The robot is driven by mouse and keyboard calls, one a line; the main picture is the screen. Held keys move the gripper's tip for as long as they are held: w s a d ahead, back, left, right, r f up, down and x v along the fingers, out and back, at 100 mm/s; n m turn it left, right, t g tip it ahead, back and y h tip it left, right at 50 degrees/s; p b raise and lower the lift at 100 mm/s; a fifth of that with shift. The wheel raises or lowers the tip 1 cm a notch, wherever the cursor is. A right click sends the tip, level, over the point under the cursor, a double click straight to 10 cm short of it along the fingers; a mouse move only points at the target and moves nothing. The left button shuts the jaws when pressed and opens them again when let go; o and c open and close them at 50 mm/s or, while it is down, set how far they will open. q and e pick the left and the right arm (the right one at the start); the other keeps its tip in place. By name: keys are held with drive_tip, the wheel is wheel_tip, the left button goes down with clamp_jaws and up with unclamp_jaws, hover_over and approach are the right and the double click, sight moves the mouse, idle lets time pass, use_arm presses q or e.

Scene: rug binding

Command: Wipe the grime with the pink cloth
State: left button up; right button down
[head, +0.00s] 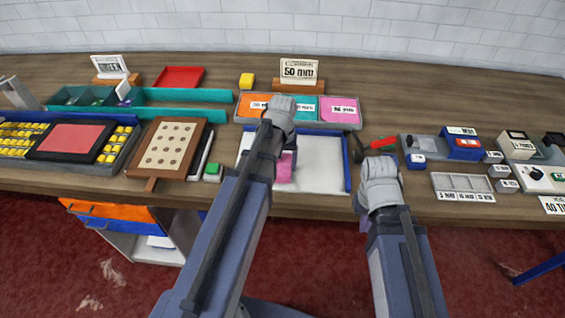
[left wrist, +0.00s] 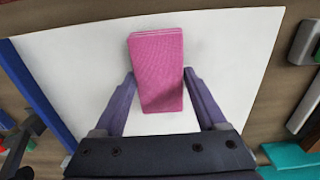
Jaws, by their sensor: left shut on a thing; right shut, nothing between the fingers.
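In the left wrist view the pink cloth (left wrist: 156,75) sits between the two fingers of my left gripper (left wrist: 159,76), above the white board (left wrist: 230,60). I cannot tell whether the cloth touches the board. No grime shows clearly on the visible board; my left arm and the cloth hide part of it. My right gripper (head: 364,222) is shut and empty at the table's front edge, right of the board.
Behind the board stands a tray (head: 300,124) with orange, teal and pink sections. A brown board with holes (head: 172,146) lies to the left. A red-handled tool (head: 382,143) and a grey sectioned tray (head: 463,185) lie to the right.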

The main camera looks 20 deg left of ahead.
use_arm(q)
drive_tip(key=shift+r+p, duration=2)
drive_tip(key=shift+r, duration=0.4)
wheel_tip(320, 180, up, 3)
drive_tip(key=p, duration=0.3)
drive_tip(key=shift+r, duration=0.1)
